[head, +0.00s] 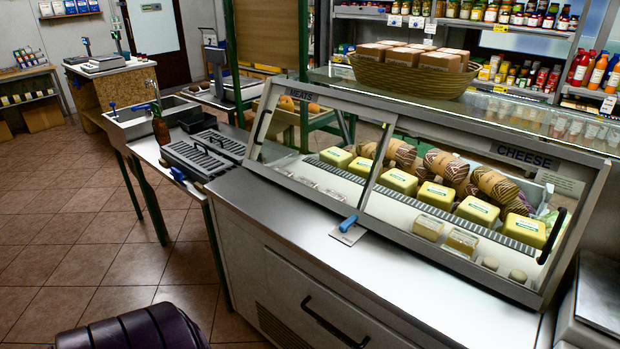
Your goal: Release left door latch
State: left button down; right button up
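The display case has two sloping glass doors set side by side. The left door (318,148), under the MEATS sign, looks closed and has a dark bar handle (263,128) at its left side. The right door, under the CHEESE sign (524,156), has a dark bar handle (552,237) at its right side. A latch with a blue lever (348,223) on a small metal plate sits on the counter ledge below the divider between the doors. Neither of my grippers is in view, and nothing touches the latch.
The steel counter ledge (270,205) in front of the doors is bare around the latch. Yellow cheese blocks and netted rolls fill the case. A wicker basket (410,78) of boxes stands on top. Tiled floor is open at left.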

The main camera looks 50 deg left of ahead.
aim_at(344, 227)
jog(key=u, duration=1.3)
jog(key=i+j+z, duration=0.1)
jog(key=i+j, duration=0.25)
jog(key=i, duration=0.05)
